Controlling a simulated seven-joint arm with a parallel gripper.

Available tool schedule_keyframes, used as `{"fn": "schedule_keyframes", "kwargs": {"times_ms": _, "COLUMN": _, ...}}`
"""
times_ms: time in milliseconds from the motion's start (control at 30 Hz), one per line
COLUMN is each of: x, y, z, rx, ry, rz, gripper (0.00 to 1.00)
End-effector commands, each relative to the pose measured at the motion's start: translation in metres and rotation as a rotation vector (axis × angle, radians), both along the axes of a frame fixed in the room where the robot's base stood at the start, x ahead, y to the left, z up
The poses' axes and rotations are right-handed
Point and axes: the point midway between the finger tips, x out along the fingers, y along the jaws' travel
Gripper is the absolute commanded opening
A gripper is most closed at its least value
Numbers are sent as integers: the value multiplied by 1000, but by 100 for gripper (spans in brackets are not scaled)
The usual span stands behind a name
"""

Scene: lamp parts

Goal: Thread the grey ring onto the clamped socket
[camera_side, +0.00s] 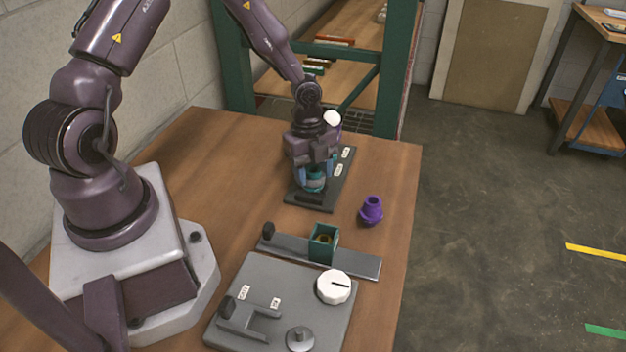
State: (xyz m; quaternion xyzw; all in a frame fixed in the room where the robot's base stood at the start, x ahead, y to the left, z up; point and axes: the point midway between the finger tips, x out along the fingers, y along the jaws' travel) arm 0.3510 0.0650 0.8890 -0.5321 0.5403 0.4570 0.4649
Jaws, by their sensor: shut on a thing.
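My gripper (316,176) points down over a dark grey fixture plate (309,200) at the back of the wooden table. It is shut on the grey ring, which is small and mostly hidden between the fingers. A teal part (316,185), which looks like the clamped socket, shows low between the fingertips, upright on the plate. The ring is at or just above the socket's top; I cannot tell whether it is around it. The fingers hide the contact.
A purple stepped part (371,210) stands upright right of the fixture. In front are a grey bar (362,265) with a teal open box (323,243), and a grey plate (276,270) bearing a white dial (334,287) and a metal knob (299,338). Green posts stand behind the table.

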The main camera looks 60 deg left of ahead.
Motion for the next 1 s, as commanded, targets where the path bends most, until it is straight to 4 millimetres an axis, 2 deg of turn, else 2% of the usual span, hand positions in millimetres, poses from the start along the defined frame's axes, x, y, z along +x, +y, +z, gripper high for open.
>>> {"fn": "schedule_keyframes", "kwargs": {"times_ms": 267, "x": -4, "y": 0, "z": -3, "rx": -2, "ry": 13, "rz": -17, "gripper": 11}}
{"fn": "schedule_keyframes", "kwargs": {"times_ms": 633, "x": -3, "y": 0, "z": -4, "rx": -4, "ry": 13, "rz": -555, "gripper": 11}}
{"fn": "schedule_keyframes", "kwargs": {"times_ms": 1000, "x": -4, "y": 0, "z": -5, "rx": -3, "ry": 14, "rz": -613, "gripper": 11}}
